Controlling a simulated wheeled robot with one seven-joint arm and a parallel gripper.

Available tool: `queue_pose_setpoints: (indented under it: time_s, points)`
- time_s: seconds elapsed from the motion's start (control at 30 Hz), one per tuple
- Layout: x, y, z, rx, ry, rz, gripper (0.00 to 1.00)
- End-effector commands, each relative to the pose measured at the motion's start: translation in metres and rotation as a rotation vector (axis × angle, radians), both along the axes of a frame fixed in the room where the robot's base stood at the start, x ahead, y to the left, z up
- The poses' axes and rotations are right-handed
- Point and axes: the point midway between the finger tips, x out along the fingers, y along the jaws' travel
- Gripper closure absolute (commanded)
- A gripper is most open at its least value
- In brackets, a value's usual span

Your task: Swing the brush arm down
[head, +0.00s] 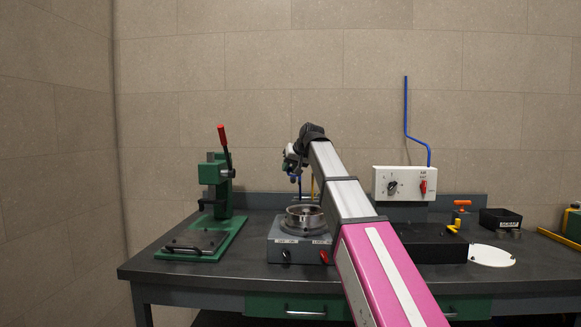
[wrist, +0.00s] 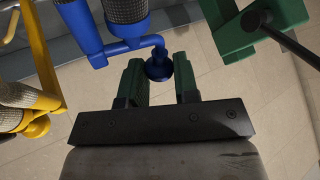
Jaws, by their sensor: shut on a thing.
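The blue brush arm shows in the wrist view as a blue pipe-like piece (wrist: 125,46) with a mesh-covered cylinder and a round blue knob (wrist: 158,68) at its end. My gripper (wrist: 160,74) has its green fingers on either side of this knob and is shut on it. In the head view my gripper (head: 293,165) is above the grey unit with a metal ring (head: 305,217). A small blue part (head: 299,184) shows just below it. My own arm hides much of the brush arm there.
A yellow arm with mesh cylinders (wrist: 40,100) is close by at left in the wrist view. A green press with a red-handled lever (head: 221,185) stands left on the bench (head: 165,268). A white control box (head: 404,183), black box (head: 500,219) and white disc (head: 491,256) are at right.

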Motion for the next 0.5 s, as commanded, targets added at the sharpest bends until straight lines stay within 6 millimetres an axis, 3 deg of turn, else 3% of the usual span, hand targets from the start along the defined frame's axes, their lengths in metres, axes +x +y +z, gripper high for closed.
queue_pose_setpoints:
  time_s: [0.03,0.1,0.5]
  points:
    - [-0.014,-0.001,-0.005,-0.001,-0.047,-0.001,1.0]
    - [-0.022,-0.001,-0.008,-0.004,-0.113,0.0,1.0]
    - [-0.06,0.0,-0.031,-0.016,-0.458,-0.001,1.0]
